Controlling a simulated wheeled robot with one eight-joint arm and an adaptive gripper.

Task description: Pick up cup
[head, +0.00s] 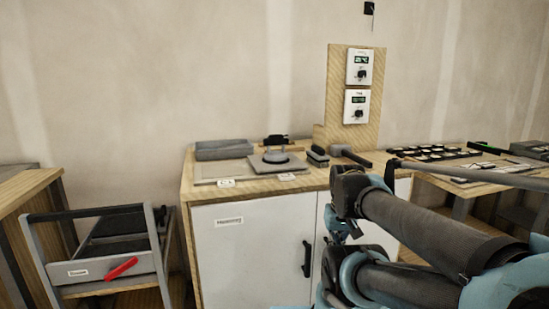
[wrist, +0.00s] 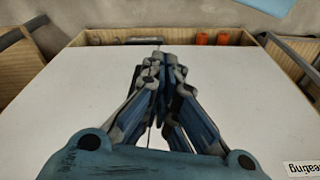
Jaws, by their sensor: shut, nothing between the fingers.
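No object is clearly recognisable as a cup. A dark round-based piece with a black top (head: 276,148) stands on a grey square plate on the wooden counter in the head view; I cannot tell whether it is the cup. My gripper (wrist: 160,58) is shut and empty in the wrist view, in front of a white panel. In the head view my arm fills the lower right and the fingertips cannot be made out.
The counter (head: 232,192) tops a white cabinet (head: 255,240). A grey block (head: 222,149) lies at its back left. A metal rack (head: 100,255) with a red handle stands left.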

